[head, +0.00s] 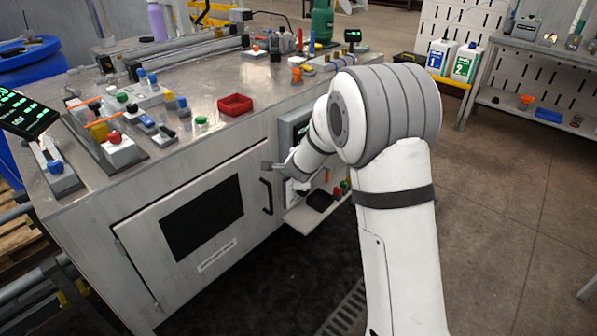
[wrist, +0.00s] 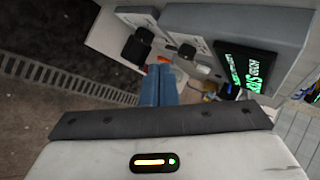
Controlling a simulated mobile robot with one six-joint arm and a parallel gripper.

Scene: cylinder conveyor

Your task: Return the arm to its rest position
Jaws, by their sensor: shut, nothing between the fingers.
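My arm (head: 392,140) rises at the right of the head view and bends over at the elbow. Its forearm reaches down and left to the front of the steel workbench cabinet (head: 150,185). My gripper shows in the wrist view (wrist: 158,84) as two bluish fingers pressed together, with nothing between them. They point toward a light panel with black knobs (wrist: 137,42). I cannot tell whether the fingertips touch anything. In the head view the fingers are hard to make out beside the cabinet's open recess.
A small shelf (head: 301,220) with a black tray (head: 320,200) juts out below the forearm. A door handle (head: 267,197) is just left of it. A dark display with green text (wrist: 247,70) is near in the wrist view. Open floor (head: 500,200) lies right of my arm.

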